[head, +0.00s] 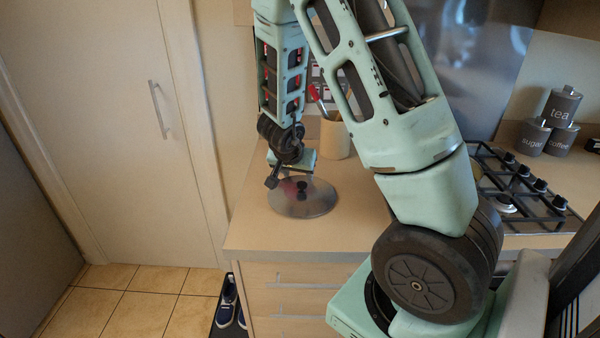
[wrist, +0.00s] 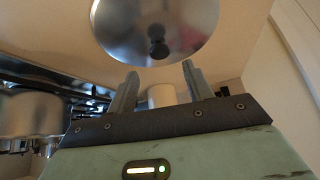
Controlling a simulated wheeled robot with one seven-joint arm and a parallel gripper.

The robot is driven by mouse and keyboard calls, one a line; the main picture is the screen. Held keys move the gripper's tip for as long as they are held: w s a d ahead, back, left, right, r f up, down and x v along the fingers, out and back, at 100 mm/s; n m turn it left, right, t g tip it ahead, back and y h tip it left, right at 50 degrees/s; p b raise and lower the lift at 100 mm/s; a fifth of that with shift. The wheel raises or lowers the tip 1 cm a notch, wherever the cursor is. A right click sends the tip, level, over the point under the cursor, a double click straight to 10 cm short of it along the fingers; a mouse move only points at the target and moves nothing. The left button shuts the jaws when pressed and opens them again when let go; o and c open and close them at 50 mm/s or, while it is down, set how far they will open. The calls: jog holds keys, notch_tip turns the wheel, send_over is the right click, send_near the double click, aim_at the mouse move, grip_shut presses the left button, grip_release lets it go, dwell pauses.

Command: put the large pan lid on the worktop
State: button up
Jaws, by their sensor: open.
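The large pan lid (head: 304,199), a shiny metal disc with a dark knob, lies on the wooden worktop (head: 262,226) near its left front part. In the wrist view the lid (wrist: 190,25) fills the top middle, with its knob toward the gripper. My gripper (head: 280,181) is just above and behind the lid's left part in the head view. In the wrist view the fingers of my gripper (wrist: 157,85) stand apart with nothing between them. The knob appears beyond the fingertips and clear of them.
A utensil pot (head: 335,137) with a red-handled tool stands behind the lid. A gas hob (head: 520,190) and grey canisters (head: 562,105) are to the right. My arm hides part of the worktop. A door (head: 120,110) is on the left, and shoes (head: 228,300) lie on the floor.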

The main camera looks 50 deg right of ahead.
jog(key=s+a+r+n+t+y+p, duration=0.1)
jog(key=a+r+n+y, duration=0.2)
jog(key=a, duration=0.7)
jog(key=a+r+n+y+p, duration=0.1)
jog(key=a+r+n+y, duration=0.2)
jog(key=a, duration=0.7)
jog(key=s+a+r+n+t+y, duration=0.15)
jog(key=a+r+n, duration=0.25)
jog(key=a, duration=0.6)
jog(key=s+a+r+n+g+y, duration=0.2)
jog(key=s+a+n+g, duration=0.2)
jog(key=s+a+n, duration=0.5)
jog(key=s+d+r+n+g+h, duration=0.1)
jog(key=s+h, duration=0.2)
jog(key=s, duration=0.8)
jog(key=shift+d+r+n, duration=0.2)
jog(key=shift+d+n, duration=0.05)
jog(key=shift+n, duration=0.15)
jog(key=shift+f, duration=0.1)
